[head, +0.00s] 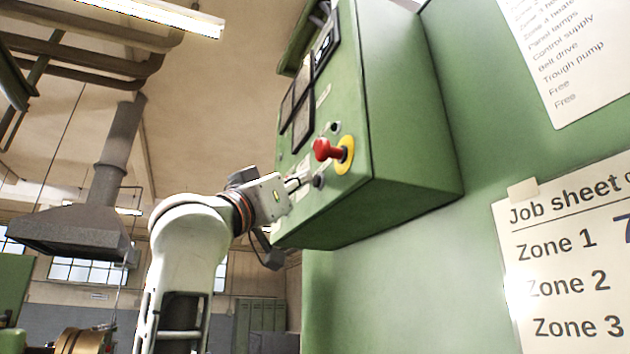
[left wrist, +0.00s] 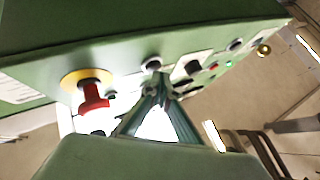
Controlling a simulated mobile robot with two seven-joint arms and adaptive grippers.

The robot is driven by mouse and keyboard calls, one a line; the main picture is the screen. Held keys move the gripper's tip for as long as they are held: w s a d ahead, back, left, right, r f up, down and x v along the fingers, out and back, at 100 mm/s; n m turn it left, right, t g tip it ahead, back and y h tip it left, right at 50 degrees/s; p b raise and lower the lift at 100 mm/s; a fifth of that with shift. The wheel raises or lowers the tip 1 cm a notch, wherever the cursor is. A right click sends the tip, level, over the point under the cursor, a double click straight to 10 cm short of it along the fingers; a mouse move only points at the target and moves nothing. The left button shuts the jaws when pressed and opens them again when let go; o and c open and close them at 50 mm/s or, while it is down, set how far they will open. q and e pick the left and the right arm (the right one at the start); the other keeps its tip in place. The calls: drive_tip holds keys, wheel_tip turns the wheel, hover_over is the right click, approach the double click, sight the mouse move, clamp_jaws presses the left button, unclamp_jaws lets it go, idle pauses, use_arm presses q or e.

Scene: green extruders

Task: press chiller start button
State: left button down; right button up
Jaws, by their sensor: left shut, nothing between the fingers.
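The green control box (head: 395,125) hangs on the machine's side, its button face turned to the left. A red mushroom button (head: 325,150) on a yellow ring stands out from it; it also shows in the left wrist view (left wrist: 93,97). My left gripper (head: 301,179) is shut and empty, its tips close to the lower part of the face. In the left wrist view its tips (left wrist: 161,92) lie just below a dark round button (left wrist: 152,64); I cannot tell whether they touch. Other small buttons sit further right. The labels are unreadable, so I cannot tell which one is chiller start.
Dark square displays (head: 302,90) fill the upper face of the box. A job sheet (head: 570,255) and a printed list (head: 570,50) are on the green panel at right. A grey extraction hood (head: 75,228) hangs at far left. Open air lies left of the box.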

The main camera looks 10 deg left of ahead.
use_arm(q)
drive_tip(key=shift+w+d, duration=0.2)
drive_tip(key=shift+d, duration=0.15)
idle(0.4)
drive_tip(key=shift+s+a, duration=0.1)
drive_tip(key=shift+a, duration=0.05)
drive_tip(key=shift+s+a, duration=0.35)
drive_tip(key=shift+a, duration=0.2)
idle(0.3)
drive_tip(key=shift+s+a+b, duration=0.35)
drive_tip(key=shift+s+a, duration=0.35)
drive_tip(key=shift+a, duration=0.35)
drive_tip(key=shift+s+a+b, duration=0.35)
drive_tip(key=shift+s+a, duration=0.35)
drive_tip(key=shift+a, duration=0.3)
